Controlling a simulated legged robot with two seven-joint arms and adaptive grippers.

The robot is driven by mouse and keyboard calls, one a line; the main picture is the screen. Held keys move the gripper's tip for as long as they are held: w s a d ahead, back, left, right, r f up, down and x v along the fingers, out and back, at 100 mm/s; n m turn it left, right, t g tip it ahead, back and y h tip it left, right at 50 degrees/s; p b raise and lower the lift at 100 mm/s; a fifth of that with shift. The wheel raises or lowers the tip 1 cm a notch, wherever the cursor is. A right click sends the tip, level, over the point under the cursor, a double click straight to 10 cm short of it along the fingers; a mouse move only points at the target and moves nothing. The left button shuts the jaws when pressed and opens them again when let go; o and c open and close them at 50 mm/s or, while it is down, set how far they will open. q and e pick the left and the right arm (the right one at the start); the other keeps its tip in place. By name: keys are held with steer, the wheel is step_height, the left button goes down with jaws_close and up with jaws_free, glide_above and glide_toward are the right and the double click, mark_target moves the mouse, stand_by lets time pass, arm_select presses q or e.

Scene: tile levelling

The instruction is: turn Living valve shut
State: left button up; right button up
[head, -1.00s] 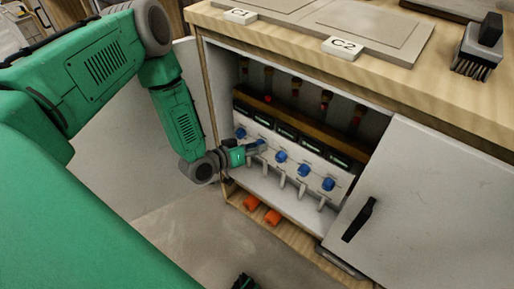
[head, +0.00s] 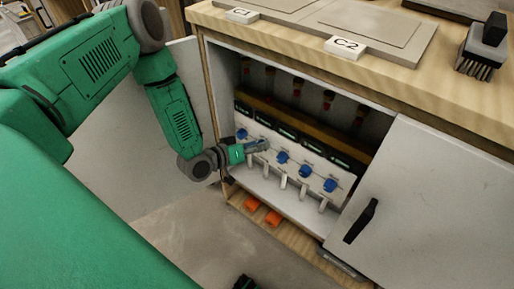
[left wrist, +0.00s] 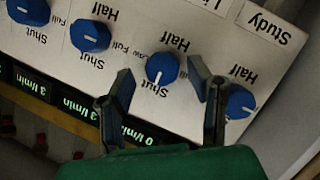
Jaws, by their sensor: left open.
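The Living valve is a blue knob (left wrist: 162,68) on a white panel (left wrist: 205,50), second from the Study end. Its label is partly cut off in the left wrist view. Its white mark points toward the displays, and the display (left wrist: 135,132) in line with it reads 0 l/min. My left gripper (left wrist: 160,70) is open, one finger on each side of this knob; I cannot tell whether they touch it. In the head view the left gripper (head: 262,146) hides the knob. A small dark green piece at the bottom edge may be my right gripper (head: 245,283); its jaws cannot be made out.
The Study knob (left wrist: 240,102) sits close beside the right finger, and another blue knob (left wrist: 90,36) is on the left. The open cabinet door (head: 430,205) stands at the right. Orange objects (head: 262,212) lie on the cabinet floor. The worktop (head: 290,40) overhangs the opening.

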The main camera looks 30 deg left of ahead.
mark_target(264, 123)
arm_select(q)
step_height(264, 123, up, 9)
steer(key=shift+f, duration=0.15)
stand_by(0.5)
steer(key=s+d+f+m+g+y+p, duration=0.1)
steer(key=s+d+f+g+p, duration=0.2)
steer(key=s, duration=0.4)
steer(key=s+d+f+m+g+y+p, duration=0.1)
steer(key=s+d+g+p, duration=0.25)
steer(key=s, duration=0.35)
steer(key=s+a+r+m+g+y+p, duration=0.1)
steer(key=s+g+p, duration=0.1)
steer(key=s, duration=0.6)
steer(key=s+a+m+g+y+p, duration=0.1)
steer(key=s+g, duration=0.3)
steer(key=s, duration=0.4)
steer(key=shift+a+r+y+p, duration=0.35)
steer(key=shift+a+y+p, duration=0.05)
steer(key=shift+a+y, duration=0.1)
